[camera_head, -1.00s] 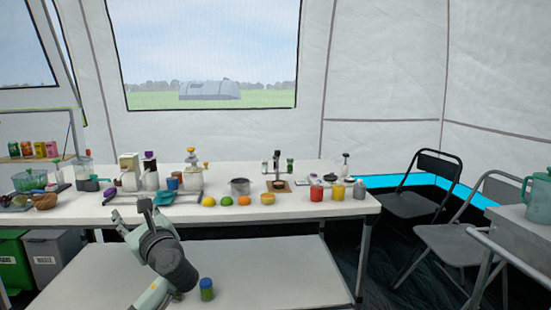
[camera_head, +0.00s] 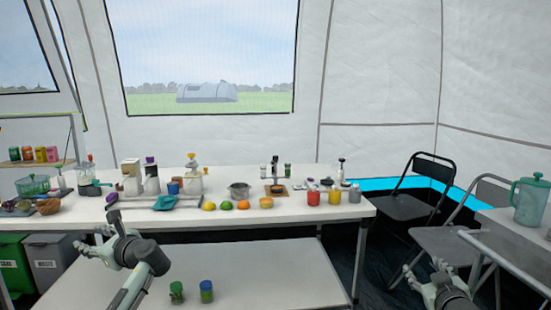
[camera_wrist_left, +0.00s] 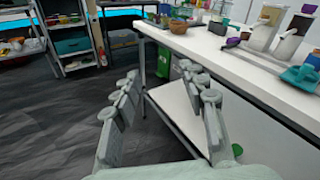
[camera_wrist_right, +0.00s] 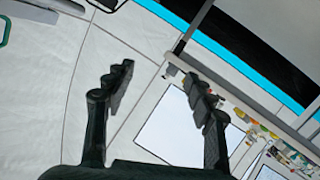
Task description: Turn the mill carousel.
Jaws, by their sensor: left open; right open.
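What looks like the mill carousel (camera_head: 275,188), a dark upright post on a brown base, stands on the long white table right of centre in the head view. Small mills (camera_head: 288,170) show on both sides of the post; their mounting is too small to tell. My left gripper (camera_head: 98,231) is open and empty in front of the table's left part, well away from the carousel. Its spread fingers also show in the left wrist view (camera_wrist_left: 160,76). My right gripper (camera_head: 424,268) is open and empty at the lower right, beyond the table's right end; the right wrist view shows its fingers apart (camera_wrist_right: 158,74).
A grey pot (camera_head: 239,190), fruit, red jar (camera_head: 313,198) and yellow jar (camera_head: 335,197) stand near the carousel along the table (camera_head: 230,222). Folding chairs (camera_head: 405,206) and a side table with a teal jug (camera_head: 530,202) stand right. The lower shelf holds two small jars (camera_head: 207,291).

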